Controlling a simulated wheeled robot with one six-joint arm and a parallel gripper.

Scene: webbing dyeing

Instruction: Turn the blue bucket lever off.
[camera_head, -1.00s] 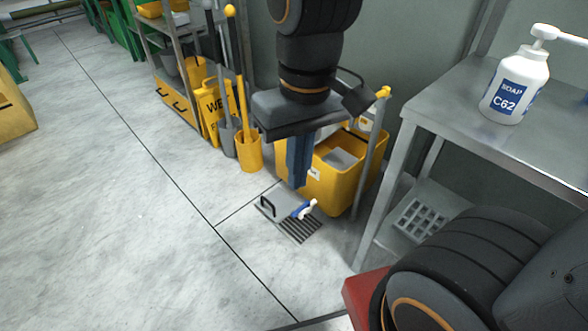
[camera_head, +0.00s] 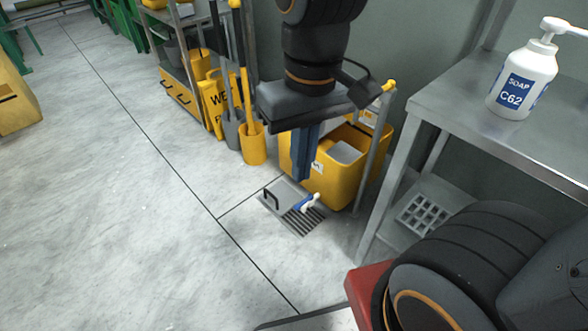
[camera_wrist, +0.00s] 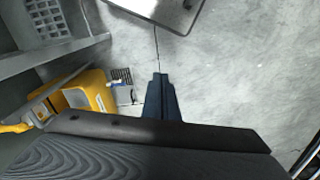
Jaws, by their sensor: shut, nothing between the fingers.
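No blue bucket and no lever that I can make out shows in either view. My gripper (camera_head: 303,176) hangs pointing down with its blue fingers together and empty. In the head view it is in front of a yellow mop bucket (camera_head: 334,186), and no contact can be made out. In the wrist view the fingertips (camera_wrist: 160,77) point over bare grey floor. A small blue and white spray bottle (camera_head: 307,203) lies by a floor drain grate (camera_head: 305,223), below the gripper in the head picture.
A steel table (camera_head: 455,95) with a soap bottle (camera_head: 522,80) stands at the right. Yellow cleaning gear, including a wet-floor sign (camera_head: 215,100) and an upright yellow holder (camera_head: 252,148), stands along the back.

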